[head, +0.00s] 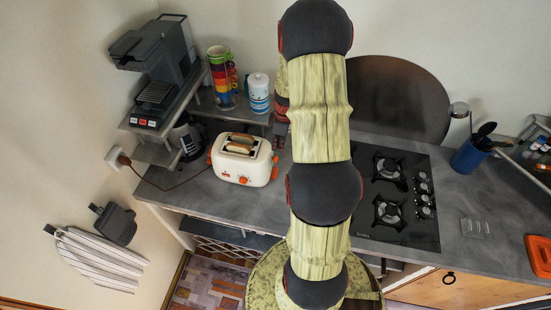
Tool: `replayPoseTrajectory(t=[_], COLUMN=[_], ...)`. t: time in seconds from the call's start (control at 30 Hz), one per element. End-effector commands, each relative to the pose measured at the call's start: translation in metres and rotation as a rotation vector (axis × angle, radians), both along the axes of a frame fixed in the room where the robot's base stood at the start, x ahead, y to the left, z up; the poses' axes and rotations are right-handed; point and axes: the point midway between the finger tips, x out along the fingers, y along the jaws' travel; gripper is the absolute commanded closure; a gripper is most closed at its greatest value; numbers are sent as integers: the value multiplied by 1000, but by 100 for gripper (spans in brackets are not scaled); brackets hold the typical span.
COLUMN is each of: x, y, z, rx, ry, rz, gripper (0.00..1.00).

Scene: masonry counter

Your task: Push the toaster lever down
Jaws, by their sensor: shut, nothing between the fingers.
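The cream toaster (241,160) stands upright on the grey counter, left of my arm in the head view. Slices of bread show in its top slots. It has orange knobs on the front and orange parts at both ends; I cannot tell which is the lever. My gripper (281,131) seems to be the small dark shape beyond the toaster's right end, under a red and dark wrist part. My own arm links mostly hide it. It looks shut and apart from the toaster, though its exact gap is unclear.
A coffee machine (158,70) stands on a shelf behind left, beside stacked coloured cups (221,78) and a white-blue canister (259,93). A cord runs from the toaster to the wall socket (117,158). A gas hob (392,195) and blue utensil pot (468,156) lie right.

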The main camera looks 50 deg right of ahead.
Motion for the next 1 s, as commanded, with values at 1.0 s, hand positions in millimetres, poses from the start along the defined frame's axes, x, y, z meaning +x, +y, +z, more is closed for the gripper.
replayPoseTrajectory(t=[1.0], x=[3], y=[2], z=[-61], rx=[1], ry=[1], rz=[-1], gripper=[100])
